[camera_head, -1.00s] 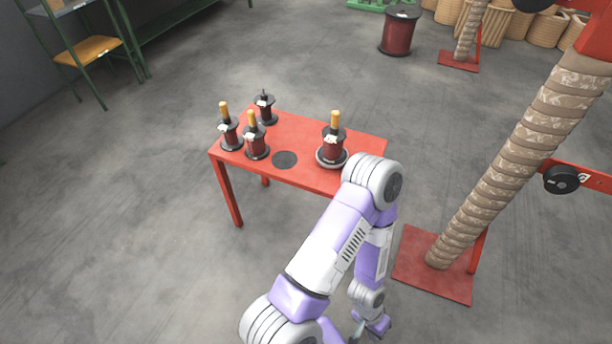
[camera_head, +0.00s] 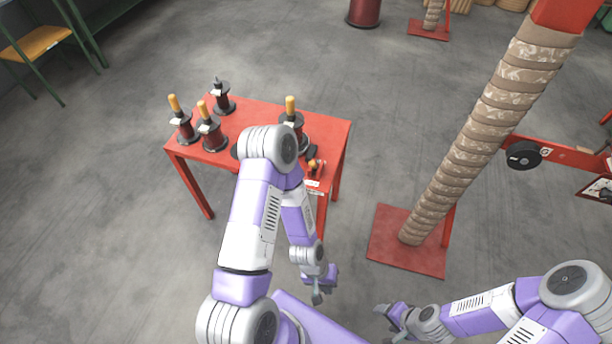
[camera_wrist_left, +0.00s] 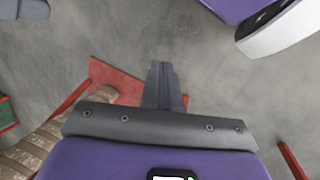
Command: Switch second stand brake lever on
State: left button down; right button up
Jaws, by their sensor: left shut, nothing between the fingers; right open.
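My left gripper (camera_head: 317,296) hangs low over the floor, in front of the red table. In the left wrist view its fingers (camera_wrist_left: 164,82) are closed together with nothing between them. My right gripper (camera_head: 386,312) is at the bottom centre, open and clear of any object. A tall stand with a wrapped coil column (camera_head: 465,155) rises from a red base plate (camera_head: 425,262). A red bar with a black round knob (camera_head: 523,154) reaches right from it. I cannot tell which part is the brake lever, or which stand is second.
The red table (camera_head: 258,108) carries several spools, some with wooden handles, such as the one at the right (camera_head: 291,108). A small red fitting (camera_head: 315,168) sits at its right front corner. Another red base (camera_head: 428,29) stands farther back. Floor lies open between table and coil stand.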

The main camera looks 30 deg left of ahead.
pick_arm(q)
jog(key=s+d+n+g+h+p, duration=0.35)
jog(key=n+h, duration=0.35)
jog(key=n, duration=1.1)
jog(key=w+r+n+t+h+p, duration=0.1)
jog(key=w+r+n+t+h, duration=0.25)
jog(key=n, duration=0.55)
jog(key=w+r+n+t+h+p, duration=0.1)
jog(key=w+r+n+t+h, duration=0.15)
jog(key=w+n+t, duration=0.45)
jog(key=w+a+r+n+t+y, duration=0.1)
jog(key=w+a+n+t+y, duration=0.3)
jog(key=a+n+t, duration=0.9)
jog(key=a+n+t+y+p, duration=0.2)
jog(key=a+n+t+y, duration=0.2)
jog(key=a+n+y, duration=0.7)
jog(key=n+y, duration=0.2)
jog(key=n, duration=0.6)
jog(key=shift+a+n+y, duration=0.3)
jog(key=shift+r, duration=0.1)
